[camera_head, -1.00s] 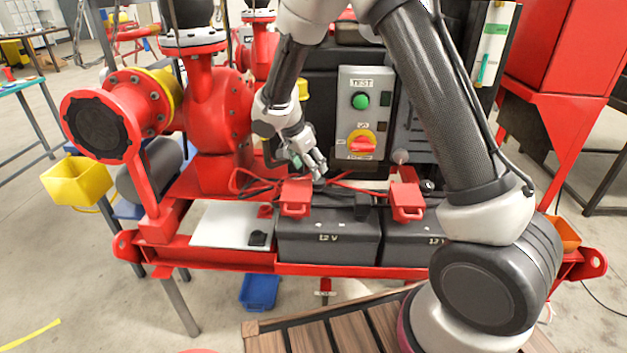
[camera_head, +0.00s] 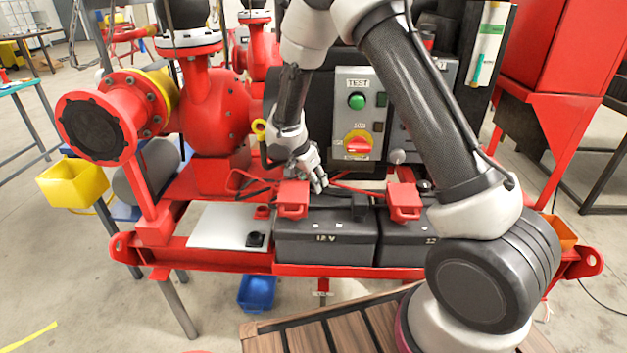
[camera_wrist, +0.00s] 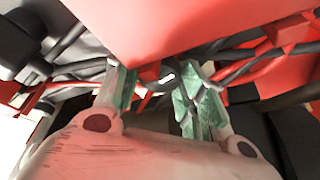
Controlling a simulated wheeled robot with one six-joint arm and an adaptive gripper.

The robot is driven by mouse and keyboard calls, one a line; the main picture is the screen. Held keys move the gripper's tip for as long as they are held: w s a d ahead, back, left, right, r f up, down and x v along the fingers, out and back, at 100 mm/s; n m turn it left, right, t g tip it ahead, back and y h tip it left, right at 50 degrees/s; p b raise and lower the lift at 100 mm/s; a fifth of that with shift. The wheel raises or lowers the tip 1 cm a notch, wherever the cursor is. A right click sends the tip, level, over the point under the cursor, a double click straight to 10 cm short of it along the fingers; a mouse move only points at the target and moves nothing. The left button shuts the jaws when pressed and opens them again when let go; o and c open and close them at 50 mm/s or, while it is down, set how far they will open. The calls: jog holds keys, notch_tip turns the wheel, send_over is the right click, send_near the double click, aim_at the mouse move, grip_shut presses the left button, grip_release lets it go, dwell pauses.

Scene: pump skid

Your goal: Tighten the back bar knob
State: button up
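My gripper (camera_head: 314,181) points down just behind the left battery, beside the left red bracket (camera_head: 293,197). In the wrist view its two green-padded fingers (camera_wrist: 158,92) stand apart, with a gap between them. A small red piece (camera_wrist: 149,73) and a shiny metal bit show in or beyond that gap; I cannot tell whether either is the back bar knob. No knob can be clearly made out in the head view, where the gripper and bracket cover that spot. A large red surface fills the top of the wrist view, close to the fingers.
Two black 12 V batteries (camera_head: 325,247) sit on the red skid frame (camera_head: 210,262). Red and black cables (camera_wrist: 262,62) run close around the fingers. A grey control box (camera_head: 358,112) with a green button and red switch stands behind. A second red bracket (camera_head: 404,202) is to the right.

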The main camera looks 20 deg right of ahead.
jog(key=shift+n, duration=0.4)
jog(key=shift+c, duration=0.2)
jog(key=n+t, duration=0.1)
jog(key=n, duration=0.1)
jog(key=shift+s+d+n+y, duration=0.1)
jog(key=shift+s+n+y, duration=0.05)
jog(key=shift+n+y, duration=0.2)
jog(key=shift+n+t+y, duration=0.4)
jog(key=shift+n+y, duration=0.05)
jog(key=shift+n, duration=0.9)
jog(key=o, duration=1)
jog(key=v, duration=1.2)
